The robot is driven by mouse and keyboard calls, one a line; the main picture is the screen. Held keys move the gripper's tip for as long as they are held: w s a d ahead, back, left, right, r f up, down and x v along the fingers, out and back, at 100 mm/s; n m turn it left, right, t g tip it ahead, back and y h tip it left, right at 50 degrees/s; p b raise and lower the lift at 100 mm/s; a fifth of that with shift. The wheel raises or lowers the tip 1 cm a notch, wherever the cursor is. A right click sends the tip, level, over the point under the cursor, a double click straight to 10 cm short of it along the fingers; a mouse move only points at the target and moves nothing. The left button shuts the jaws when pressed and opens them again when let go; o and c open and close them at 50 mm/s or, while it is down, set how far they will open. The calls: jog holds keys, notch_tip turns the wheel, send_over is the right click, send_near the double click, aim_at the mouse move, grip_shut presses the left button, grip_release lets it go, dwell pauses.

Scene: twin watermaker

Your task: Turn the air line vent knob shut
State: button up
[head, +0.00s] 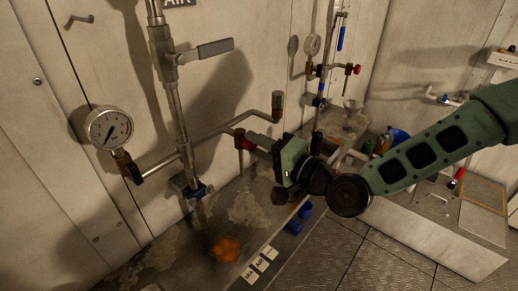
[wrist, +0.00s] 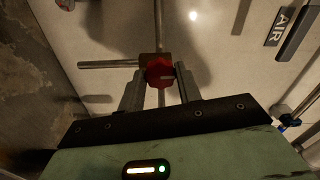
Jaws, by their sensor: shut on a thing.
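The air line vent knob (head: 247,142) is red and sits on a side branch of the air line, right of the vertical pipe. In the wrist view the red knob (wrist: 159,73) lies between the two grey fingers, with a brass body behind it. My gripper (head: 258,141) reaches it from the right and is shut on the knob. In the wrist view the fingers of my gripper (wrist: 159,80) stand on either side of the knob. In the head view the fingers partly hide the knob. I cannot tell its turn angle.
A pressure gauge (head: 109,128) is at the left, and a grey lever handle (head: 210,49) sits above on the vertical pipe (head: 176,100). An orange-brown patch (head: 226,249) and white labels (head: 260,264) are on the bench below. A second pipe set with a red knob (head: 356,69) stands behind.

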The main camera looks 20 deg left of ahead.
jog(key=shift+m, duration=0.3)
jog(key=o, duration=1)
jog(key=p+v, duration=0.3)
jog(key=v, duration=1.4)
jog(key=shift+d, duration=0.25)
jog(key=shift+s+f, duration=0.1)
